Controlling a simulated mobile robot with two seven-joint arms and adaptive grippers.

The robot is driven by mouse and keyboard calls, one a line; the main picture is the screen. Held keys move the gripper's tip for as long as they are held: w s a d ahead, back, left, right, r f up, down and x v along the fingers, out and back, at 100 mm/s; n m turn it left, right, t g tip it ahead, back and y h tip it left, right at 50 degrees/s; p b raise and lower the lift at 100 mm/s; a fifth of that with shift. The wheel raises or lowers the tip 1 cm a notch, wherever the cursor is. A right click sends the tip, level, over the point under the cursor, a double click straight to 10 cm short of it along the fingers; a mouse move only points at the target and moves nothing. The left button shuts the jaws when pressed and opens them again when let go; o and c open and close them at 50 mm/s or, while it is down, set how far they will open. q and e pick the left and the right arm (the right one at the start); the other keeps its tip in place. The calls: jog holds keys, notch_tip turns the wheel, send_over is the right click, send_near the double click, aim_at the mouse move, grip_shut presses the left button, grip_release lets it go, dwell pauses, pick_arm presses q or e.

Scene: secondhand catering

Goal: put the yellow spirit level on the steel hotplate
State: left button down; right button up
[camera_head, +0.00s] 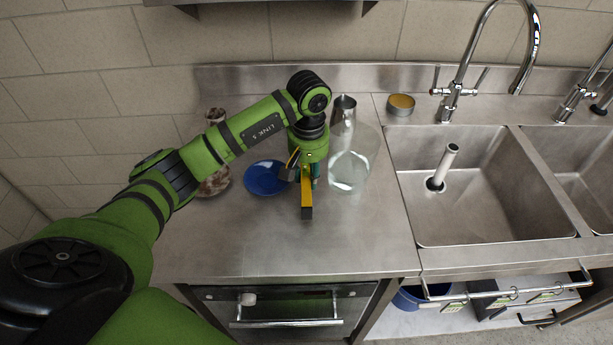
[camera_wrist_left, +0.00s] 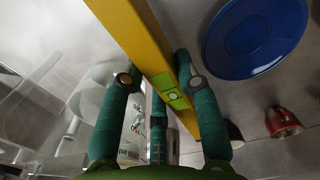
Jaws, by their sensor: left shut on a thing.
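The yellow spirit level (camera_head: 306,198) is in my left gripper (camera_head: 305,172), over the steel worktop (camera_head: 240,235) and just right of the blue plate. I cannot make out a hotplate separate from the steel worktop. My right gripper is out of view.
A blue plate (camera_head: 263,179), a clear glass jar (camera_head: 349,172) and a metal jug (camera_head: 343,108) stand close around the gripper. A marbled brown thing (camera_head: 214,184) is at the left, partly behind my arm. A sink (camera_head: 470,200) lies right. The worktop's front is clear.

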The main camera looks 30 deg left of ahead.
pick_arm(q)
jog(key=shift+f, duration=0.35)
jog(key=f+p, duration=0.1)
jog(key=f, duration=0.2)
jog(key=shift+w+f, duration=0.1)
jog(key=shift+w, duration=0.1)
jog(key=shift+f, duration=0.2)
jog(key=c, duration=1.1)
grip_release()
jog(key=shift+o, duration=0.9)
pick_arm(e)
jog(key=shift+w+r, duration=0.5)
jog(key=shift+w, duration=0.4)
